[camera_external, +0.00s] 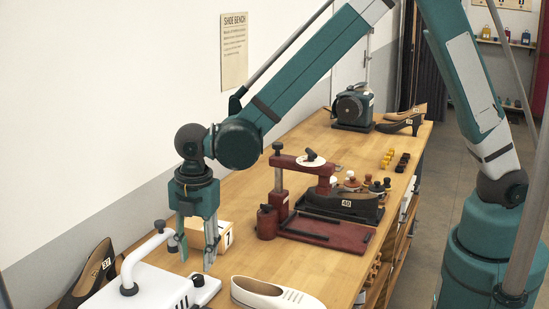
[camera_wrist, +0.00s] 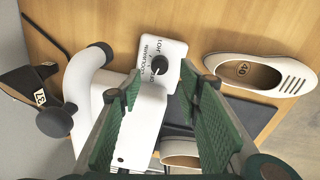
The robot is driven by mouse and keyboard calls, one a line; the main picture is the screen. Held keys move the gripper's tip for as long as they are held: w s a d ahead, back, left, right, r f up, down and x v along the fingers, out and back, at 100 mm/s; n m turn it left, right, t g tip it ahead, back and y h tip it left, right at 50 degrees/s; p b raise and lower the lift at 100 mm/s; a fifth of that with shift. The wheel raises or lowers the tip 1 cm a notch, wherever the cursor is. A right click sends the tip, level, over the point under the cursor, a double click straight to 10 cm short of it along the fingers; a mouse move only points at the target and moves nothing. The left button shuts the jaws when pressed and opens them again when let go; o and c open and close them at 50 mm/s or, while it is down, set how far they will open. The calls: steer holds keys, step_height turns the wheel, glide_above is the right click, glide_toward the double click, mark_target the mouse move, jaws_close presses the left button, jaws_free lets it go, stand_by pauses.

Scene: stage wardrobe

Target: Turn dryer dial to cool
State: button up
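The white dryer (camera_external: 150,287) stands on the bench at the lower left in the external view. It has a bent white pipe, which also shows in the wrist view (camera_wrist: 82,75). The dial (camera_wrist: 159,65) is a black knob on a small white panel (camera_wrist: 170,48) with black lettering too small to read surely. The dial also shows at the dryer's right end in the external view (camera_external: 197,280). My gripper (camera_external: 197,254) points down above the dial, its fingers apart and empty. In the wrist view the dial appears between the fingertips (camera_wrist: 159,78); I see no clear contact.
A white shoe (camera_external: 275,295) lies right of the dryer, and a dark shoe (camera_external: 88,275) left of it. A small numbered box (camera_external: 224,238) stands just behind my gripper. A red stand (camera_external: 322,232) with a black shoe is farther back. Bare wood lies between them.

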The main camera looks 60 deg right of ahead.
mark_target(201, 272)
steer(key=shift+w+f, duration=0.2)
steer(key=shift+f, duration=3.05)
steer(key=shift+c, duration=0.3)
steer(key=c, duration=0.9)
